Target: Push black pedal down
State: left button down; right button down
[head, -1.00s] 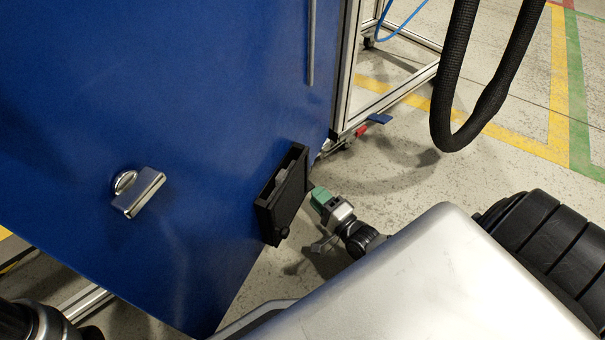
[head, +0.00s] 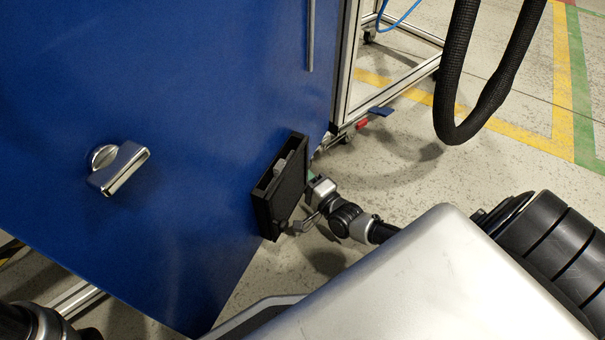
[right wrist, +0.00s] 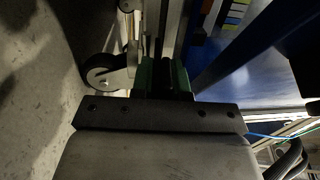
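I cannot make out for certain which part is the black pedal. A black open-topped box (head: 283,190) with a grey piece inside sits on the lower right of the blue panel (head: 190,90). My right gripper (head: 312,178) is just right of this box in the head view, its green fingertips partly hidden; I cannot tell whether it touches anything. In the right wrist view its green fingers (right wrist: 165,77) point towards a metal post, with a dark strip between them; whether they are apart is unclear. My left gripper is out of view.
A caster wheel (right wrist: 103,75) stands left of my fingers in the right wrist view. A metal frame (head: 345,85) rises beside the panel, with a red part (head: 362,124) and blue part (head: 381,111) near its foot. A black hose (head: 447,90) hangs right. A metal handle (head: 120,168) juts from the panel.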

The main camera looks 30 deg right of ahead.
jog(key=shift+f+t+b, duration=0.35)
jog(key=shift+t+b, duration=0.15)
jog(key=shift+b, duration=0.65)
jog(key=shift+t+b, duration=0.5)
jog(key=shift+r, duration=0.2)
jog(key=c, duration=1.3)
grip_release()
jog(key=shift+o, duration=0.3)
jog(key=shift+f, duration=0.1)
jog(key=shift+s, duration=0.15)
